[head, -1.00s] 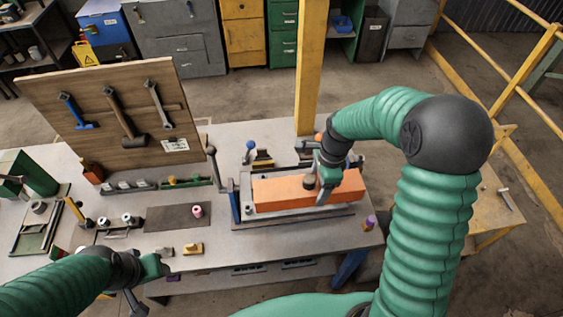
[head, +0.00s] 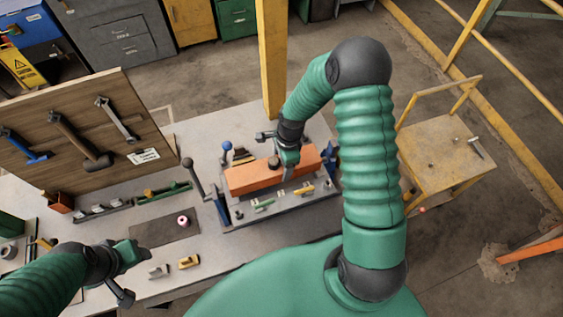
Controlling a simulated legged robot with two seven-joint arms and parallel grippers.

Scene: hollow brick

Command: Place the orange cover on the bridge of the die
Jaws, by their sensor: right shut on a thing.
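The orange cover (head: 254,178) is a long block with a dark knob on top, over the back part of the grey die (head: 238,222) on the workbench. My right gripper (head: 285,165) is shut on the cover near its knob and hides part of it. Small green and yellow pieces show on the die in front of the cover. The bridge is not clearly seen, and I cannot tell whether the cover touches the die. My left gripper (head: 132,258) is over the front left of the bench, away from the cover; its jaw opening is unclear.
A lever with a dark knob (head: 187,163) and a blue-knobbed lever (head: 227,146) stand by the die. A yellow post (head: 272,60) rises behind it. A wooden tool board (head: 80,130) stands at left. A yellow cart (head: 447,155) is at right, with floor between.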

